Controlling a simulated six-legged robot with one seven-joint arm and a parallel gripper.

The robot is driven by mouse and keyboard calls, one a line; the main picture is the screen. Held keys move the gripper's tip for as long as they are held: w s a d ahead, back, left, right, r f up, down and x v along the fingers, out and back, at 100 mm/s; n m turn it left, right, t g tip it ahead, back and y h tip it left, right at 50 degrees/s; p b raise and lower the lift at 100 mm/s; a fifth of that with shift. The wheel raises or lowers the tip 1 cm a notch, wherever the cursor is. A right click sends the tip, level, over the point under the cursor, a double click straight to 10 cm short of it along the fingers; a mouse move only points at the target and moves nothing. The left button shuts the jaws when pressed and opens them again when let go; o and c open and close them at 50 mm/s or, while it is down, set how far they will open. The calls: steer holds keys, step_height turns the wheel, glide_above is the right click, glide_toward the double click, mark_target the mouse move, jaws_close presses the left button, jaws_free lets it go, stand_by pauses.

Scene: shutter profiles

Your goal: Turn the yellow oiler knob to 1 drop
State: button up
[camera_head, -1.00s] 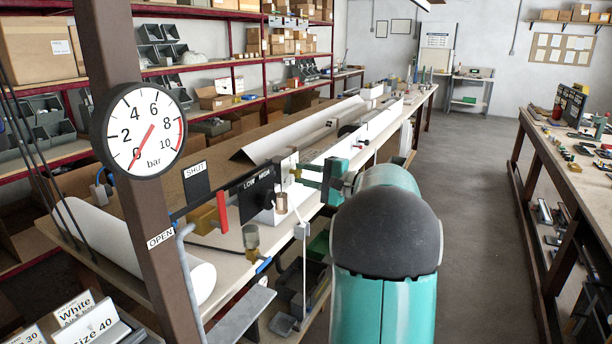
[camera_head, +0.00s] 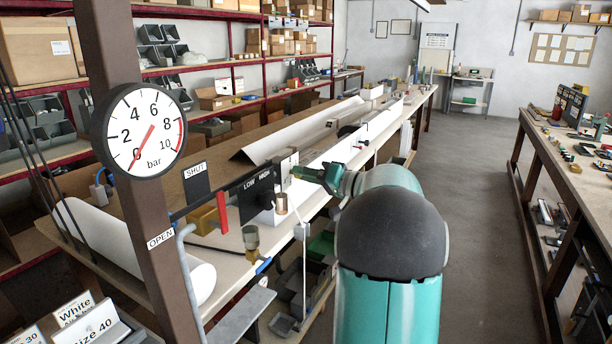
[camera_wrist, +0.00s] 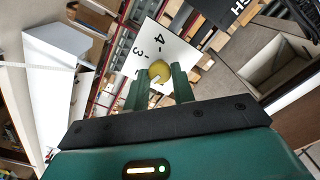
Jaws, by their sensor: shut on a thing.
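The yellow oiler knob (camera_wrist: 159,71) is round and sits on a white dial plate (camera_wrist: 172,45) in the wrist view. The plate shows a 4 and a 3 at its upper left; a further mark by the left finger is cut off. A pale line on the knob points toward the lower left, but I cannot tell which number it meets. My gripper (camera_wrist: 160,79) is shut on the knob, one green finger on each side. In the head view my gripper (camera_head: 299,172) reaches left to the white plate (camera_head: 288,164); its fingers largely hide the knob there.
A black LOW/HIGH panel (camera_head: 256,194), a red lever (camera_head: 222,212) and a brass cup (camera_head: 251,239) are left of my gripper. A post with a pressure gauge (camera_head: 145,130) stands further left. The floor aisle (camera_head: 470,200) on the right is clear.

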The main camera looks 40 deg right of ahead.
steer(key=n, duration=0.8)
steer(key=shift+s+n, duration=0.1)
steer(key=shift+n, duration=0.3)
stand_by(0.3)
steer(key=o, duration=1)
steer(key=shift+s, duration=0.1)
steer(key=shift+c, duration=0.2)
steer(key=shift+o, duration=0.2)
steer(key=v, duration=1.3)
steer(key=shift+s, duration=0.25)
